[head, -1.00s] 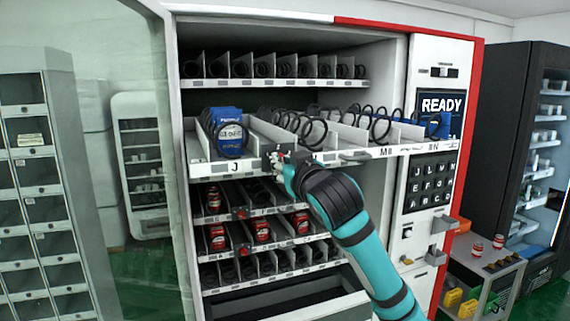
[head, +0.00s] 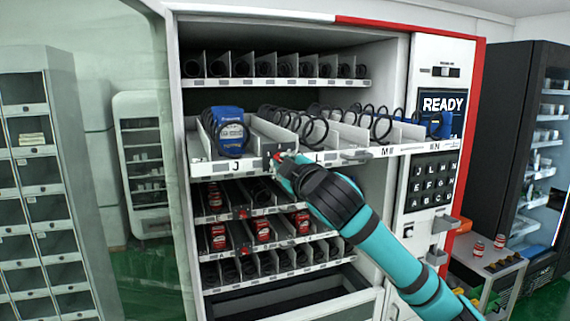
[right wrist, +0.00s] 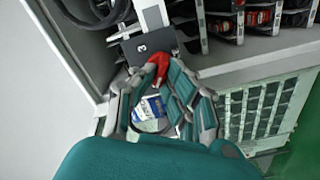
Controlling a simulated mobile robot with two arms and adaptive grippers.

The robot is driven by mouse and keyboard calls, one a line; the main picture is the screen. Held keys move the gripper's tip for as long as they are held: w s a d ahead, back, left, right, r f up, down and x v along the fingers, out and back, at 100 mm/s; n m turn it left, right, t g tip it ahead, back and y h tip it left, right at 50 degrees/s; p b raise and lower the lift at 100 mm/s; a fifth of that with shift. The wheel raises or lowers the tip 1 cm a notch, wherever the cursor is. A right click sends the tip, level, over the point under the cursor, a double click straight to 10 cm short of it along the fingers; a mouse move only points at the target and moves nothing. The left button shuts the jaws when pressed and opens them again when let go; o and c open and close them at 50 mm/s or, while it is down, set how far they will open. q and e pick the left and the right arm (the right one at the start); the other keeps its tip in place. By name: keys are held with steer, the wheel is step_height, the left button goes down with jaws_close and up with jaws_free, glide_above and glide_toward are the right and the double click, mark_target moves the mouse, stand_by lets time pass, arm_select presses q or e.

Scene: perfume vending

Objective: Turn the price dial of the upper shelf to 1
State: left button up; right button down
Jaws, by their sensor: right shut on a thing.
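The upper shelf (head: 350,156) is slid out of the vending machine, with letters along its front edge. My right gripper (head: 284,161) is at this edge, between the J and L labels. In the right wrist view my right gripper (right wrist: 160,72) is shut on the red knob of the price dial (right wrist: 161,61). The dial's black plate (right wrist: 138,46) shows a figure that looks like a 3. The fingers cover part of the knob, and its exact angle is hard to tell. My left gripper is not in view.
A blue pack (head: 232,126) stands in the J lane, and another blue pack (head: 437,124) is at the shelf's right end. Lower shelves hold red cans (head: 262,229). A keypad panel (head: 432,183) and a READY screen (head: 443,104) are on the right.

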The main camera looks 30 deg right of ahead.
steer(key=shift+n, duration=0.5)
steer(key=c, duration=1.4)
jaws_free()
steer(key=shift+a, duration=0.1)
steer(key=v, duration=1.2)
